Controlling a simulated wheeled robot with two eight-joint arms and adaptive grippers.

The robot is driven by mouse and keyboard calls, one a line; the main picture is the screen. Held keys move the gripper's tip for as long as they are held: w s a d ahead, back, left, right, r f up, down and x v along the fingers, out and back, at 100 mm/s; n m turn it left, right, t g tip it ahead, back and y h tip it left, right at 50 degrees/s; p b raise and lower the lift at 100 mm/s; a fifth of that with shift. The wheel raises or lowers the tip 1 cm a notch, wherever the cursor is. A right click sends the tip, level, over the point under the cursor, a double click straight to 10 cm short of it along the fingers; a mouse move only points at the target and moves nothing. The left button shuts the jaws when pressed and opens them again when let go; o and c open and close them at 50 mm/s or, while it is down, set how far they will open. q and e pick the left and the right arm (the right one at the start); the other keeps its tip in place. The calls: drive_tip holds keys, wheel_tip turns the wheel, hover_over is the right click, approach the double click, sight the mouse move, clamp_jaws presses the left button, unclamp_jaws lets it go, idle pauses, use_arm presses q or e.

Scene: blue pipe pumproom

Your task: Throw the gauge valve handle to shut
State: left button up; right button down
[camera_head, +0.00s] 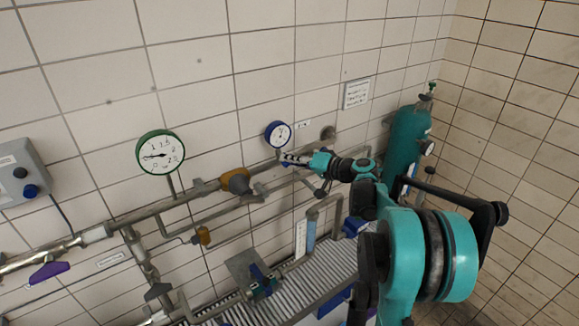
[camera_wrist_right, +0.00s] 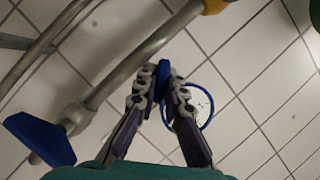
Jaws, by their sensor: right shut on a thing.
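The small blue-rimmed gauge (camera_head: 278,134) is on the wall pipework in the middle of the head view. Its round blue rim also shows right of my fingers in the right wrist view (camera_wrist_right: 211,112). My right gripper (camera_head: 287,159) reaches in from the right, just below this gauge. In the right wrist view its two fingers (camera_wrist_right: 158,98) are closed around a blue handle (camera_wrist_right: 161,76), which sticks up between the fingertips. In the head view the fingers hide most of the handle. My left gripper is not in view.
A larger green-rimmed gauge (camera_head: 160,152) stands to the left, near a brass-coloured fitting (camera_head: 236,181). Another blue handle (camera_wrist_right: 40,139) is at lower left in the wrist view. A teal gas cylinder (camera_head: 406,145) stands in the right corner. Pipes run along the tiled wall.

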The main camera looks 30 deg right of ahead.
drive_tip(key=m+t+y+b, duration=0.1)
drive_tip(key=m+b, duration=0.2)
drive_tip(key=shift+d+f, duration=0.1)
drive_tip(key=shift+f, duration=0.1)
drive_tip(key=shift+m+t+y+b, duration=0.5)
drive_tip(key=shift+m+b, duration=0.4)
drive_tip(key=shift+m, duration=0.7)
drive_tip(key=shift+r, duration=0.1)
drive_tip(key=c, duration=1.6)
unclamp_jaws()
drive_tip(key=shift+s, duration=0.1)
drive_tip(key=v, duration=1.1)
drive_tip(key=shift+s+d, duration=0.3)
